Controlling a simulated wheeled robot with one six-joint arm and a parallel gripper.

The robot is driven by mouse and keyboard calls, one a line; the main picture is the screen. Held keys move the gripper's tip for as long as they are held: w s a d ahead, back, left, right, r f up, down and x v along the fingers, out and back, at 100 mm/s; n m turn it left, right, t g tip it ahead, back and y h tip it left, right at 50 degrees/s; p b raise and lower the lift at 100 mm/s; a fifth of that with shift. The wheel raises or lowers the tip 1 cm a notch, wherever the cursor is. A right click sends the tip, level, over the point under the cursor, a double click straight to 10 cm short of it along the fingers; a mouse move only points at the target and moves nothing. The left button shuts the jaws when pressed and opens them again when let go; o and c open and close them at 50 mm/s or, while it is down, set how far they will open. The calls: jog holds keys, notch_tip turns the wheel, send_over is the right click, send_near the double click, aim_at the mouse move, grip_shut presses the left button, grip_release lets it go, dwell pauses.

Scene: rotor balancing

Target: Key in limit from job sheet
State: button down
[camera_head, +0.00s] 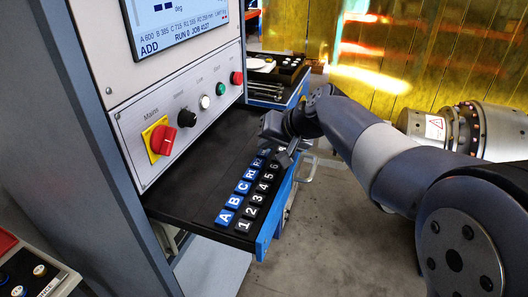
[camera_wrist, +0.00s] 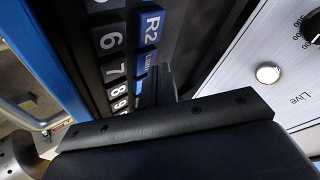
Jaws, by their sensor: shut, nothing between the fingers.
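The keypad lies on the dark shelf in the head view. Its blue keys (camera_head: 234,201) read A, B, C, R1 and on. Its black number keys (camera_head: 257,198) show 1 to 6, with the far end hidden by my gripper. My gripper (camera_head: 286,154) is shut and empty over that far end. In the wrist view the R2 key (camera_wrist: 151,25), a blue key (camera_wrist: 146,60) with small lettering and keys 6 to 9 (camera_wrist: 115,71) show. My fingertips (camera_wrist: 160,84) are beside the lower keys; contact cannot be told. The display (camera_head: 185,22) reads ADD, RUN 0, JOB 4127. No job sheet is recognisable.
The panel holds a red-and-yellow mains switch (camera_head: 161,140), a black knob (camera_head: 186,117), a white lamp (camera_head: 205,102), a green button (camera_head: 221,89) and a red button (camera_head: 237,78). Tools (camera_head: 264,90) lie on a cart behind. Open floor is right of the shelf.

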aim_at(268, 154)
jog(key=shift+f+b, duration=0.45)
dwell(0.3)
jog(key=shift+r, duration=0.1)
dwell(0.3)
jog(key=shift+r+p, duration=0.65)
jog(key=shift+r, duration=0.15)
notch_tip(268, 154, up, 5)
jog(key=p, duration=0.4)
jog(key=shift+d, duration=0.1)
dwell(2.1)
